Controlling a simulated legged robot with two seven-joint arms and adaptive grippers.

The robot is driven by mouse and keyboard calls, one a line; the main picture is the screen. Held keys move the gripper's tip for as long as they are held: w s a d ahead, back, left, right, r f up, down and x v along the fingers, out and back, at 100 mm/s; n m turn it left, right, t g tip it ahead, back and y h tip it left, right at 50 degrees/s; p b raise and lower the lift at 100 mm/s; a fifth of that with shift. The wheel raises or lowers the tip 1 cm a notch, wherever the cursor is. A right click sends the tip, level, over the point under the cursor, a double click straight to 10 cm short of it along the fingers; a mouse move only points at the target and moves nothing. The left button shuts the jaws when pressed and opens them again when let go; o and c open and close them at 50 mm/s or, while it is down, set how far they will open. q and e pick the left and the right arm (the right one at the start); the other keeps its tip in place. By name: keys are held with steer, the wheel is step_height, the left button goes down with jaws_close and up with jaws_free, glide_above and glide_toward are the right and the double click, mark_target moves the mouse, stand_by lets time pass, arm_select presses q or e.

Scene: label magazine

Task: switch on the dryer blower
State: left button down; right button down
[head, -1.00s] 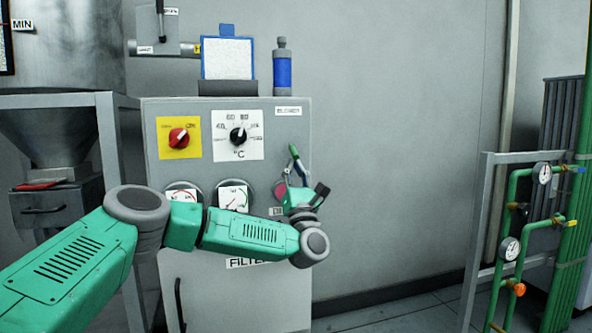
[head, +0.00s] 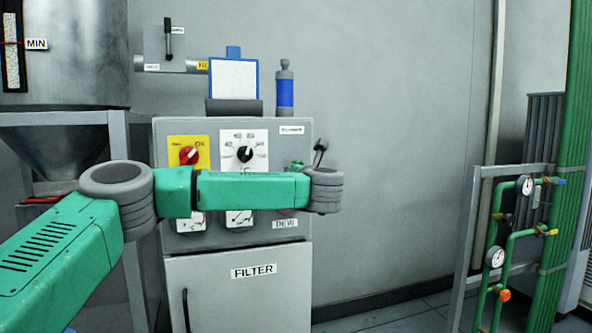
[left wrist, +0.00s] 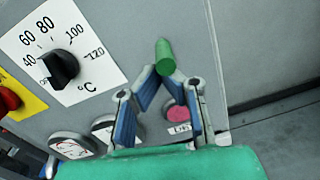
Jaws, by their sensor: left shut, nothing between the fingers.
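The grey dryer cabinet (head: 190,241) stands ahead, with a white BLOWER label (head: 291,129) at its upper right. Below the label, a small green switch knob (head: 298,163) shows just above my left arm. In the left wrist view the green knob (left wrist: 165,57) sticks out from the panel as a short cylinder. My left gripper (left wrist: 162,78) is shut and empty, its fingertips just below the knob in the picture. I cannot tell whether they touch it. In the head view the gripper is mostly hidden by my wrist. My right gripper is not in view.
The panel also has a red knob on a yellow plate (head: 188,155), a black temperature dial (head: 245,154), gauges partly behind my arm and a pink-red round indicator (left wrist: 178,112). A clipboard (head: 234,79) and a blue cylinder (head: 285,90) stand on top. Green pipework (head: 519,232) stands at right.

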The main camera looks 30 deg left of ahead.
mark_target(300, 162)
arm_select(q)
steer(key=shift+d+r+g+h+p, duration=0.2)
steer(key=shift+r+g+h+p, duration=0.1)
steer(key=shift+r+p, duration=0.15)
steer(key=shift+d+r+g+h+p, duration=0.2)
steer(key=shift+r+h+p, duration=0.1)
steer(key=shift+r, duration=0.15)
steer(key=shift+d+r+g+h+p, duration=0.5)
steer(key=shift+g+h+p, duration=0.1)
steer(key=shift+h+p, duration=0.1)
steer(key=shift+a+r, duration=0.1)
steer(key=shift+a, duration=0.55)
steer(key=shift+d, duration=0.3)
steer(key=shift+p, duration=0.3)
